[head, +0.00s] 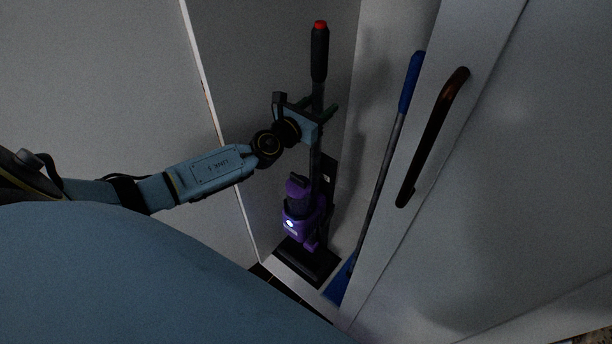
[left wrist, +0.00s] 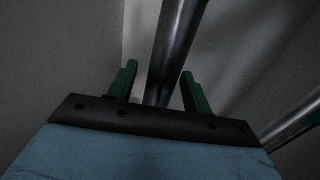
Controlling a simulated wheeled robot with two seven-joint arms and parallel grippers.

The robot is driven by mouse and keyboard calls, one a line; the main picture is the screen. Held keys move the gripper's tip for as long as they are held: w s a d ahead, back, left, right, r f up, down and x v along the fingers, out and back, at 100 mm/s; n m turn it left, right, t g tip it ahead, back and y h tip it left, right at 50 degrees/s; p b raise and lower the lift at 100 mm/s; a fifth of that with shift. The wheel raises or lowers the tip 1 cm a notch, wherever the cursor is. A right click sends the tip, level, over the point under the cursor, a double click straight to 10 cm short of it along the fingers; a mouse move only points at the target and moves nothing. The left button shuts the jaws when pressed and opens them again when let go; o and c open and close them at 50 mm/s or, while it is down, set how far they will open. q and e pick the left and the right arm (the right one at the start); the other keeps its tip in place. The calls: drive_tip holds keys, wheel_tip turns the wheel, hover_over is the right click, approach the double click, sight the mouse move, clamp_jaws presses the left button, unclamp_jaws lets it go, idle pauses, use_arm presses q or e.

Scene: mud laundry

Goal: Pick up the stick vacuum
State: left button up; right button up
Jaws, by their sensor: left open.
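The stick vacuum (head: 300,213) stands upright in a narrow closet in the head view. It has a purple body, a dark tube, a black handle with a red tip and a flat black floor head. My left gripper (head: 326,112) is at the upper part of the tube, below the handle. In the left wrist view the dark tube (left wrist: 176,45) runs between the two green fingers of my left gripper (left wrist: 160,88), with gaps showing on the sides. The gripper is open. My right gripper is not in view.
A blue-handled broom (head: 384,168) leans in the closet to the right of the vacuum. A white door (head: 480,150) with a dark brown handle (head: 432,137) stands at the right. The closet's side wall (head: 265,100) is close behind and left of the vacuum.

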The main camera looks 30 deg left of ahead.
use_arm(q)
drive_tip(key=c, duration=1)
drive_tip(key=shift+r, duration=0.2)
clamp_jaws()
